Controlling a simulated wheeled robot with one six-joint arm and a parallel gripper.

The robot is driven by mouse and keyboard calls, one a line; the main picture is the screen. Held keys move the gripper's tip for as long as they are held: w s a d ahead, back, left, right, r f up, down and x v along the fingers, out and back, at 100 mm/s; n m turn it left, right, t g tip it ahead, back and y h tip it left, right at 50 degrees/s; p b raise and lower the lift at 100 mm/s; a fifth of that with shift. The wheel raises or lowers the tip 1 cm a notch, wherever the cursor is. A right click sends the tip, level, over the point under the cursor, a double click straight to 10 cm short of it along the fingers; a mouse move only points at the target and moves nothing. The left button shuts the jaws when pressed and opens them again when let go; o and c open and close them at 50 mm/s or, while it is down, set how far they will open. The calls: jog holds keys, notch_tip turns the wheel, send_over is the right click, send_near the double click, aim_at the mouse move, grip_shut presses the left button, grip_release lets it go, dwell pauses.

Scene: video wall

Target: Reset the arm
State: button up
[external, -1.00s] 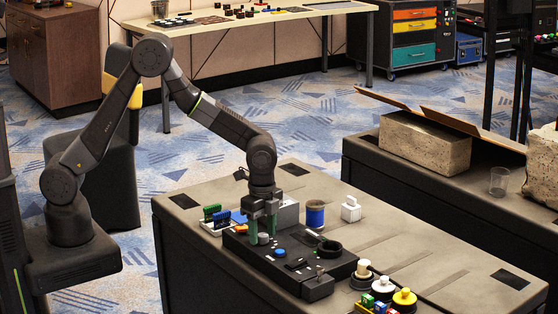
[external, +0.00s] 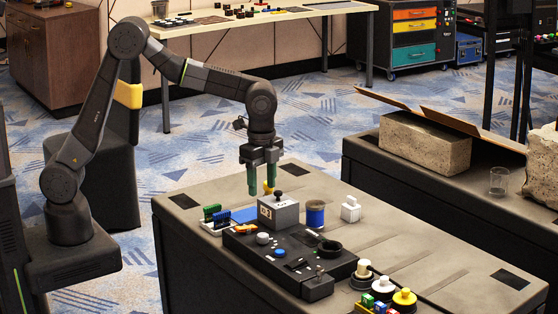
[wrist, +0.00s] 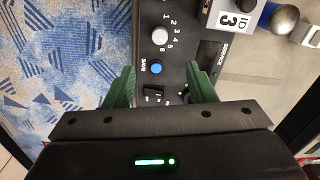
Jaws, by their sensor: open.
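My gripper (external: 261,183) is open and empty, with green fingers pointing down. It hangs in the air above the back left part of the dark worktable, above and behind the black control panel (external: 318,287). In the wrist view the two green fingers (wrist: 161,88) are spread apart. Between and beyond them the panel shows a grey knob (wrist: 160,36) with numbers beside it and a blue button (wrist: 156,68) near the word SAVE. The arm is bent at the elbow and reaches out over the table.
A grey box with a black knob (external: 278,212) stands below my gripper. A blue spool (external: 315,214) and a white block (external: 351,210) stand to its right. The table's right part (external: 450,262) is mostly clear.

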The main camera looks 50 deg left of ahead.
aim_at(262, 235)
notch_tip(262, 235, down, 13)
jog(key=shift+f, duration=0.2)
jog(key=shift+f+n, duration=0.15)
jog(key=shift+n, duration=0.15)
jog(key=n, duration=1.4)
jog(key=shift+n+p, duration=0.4)
jog(key=shift+n, duration=2.4)
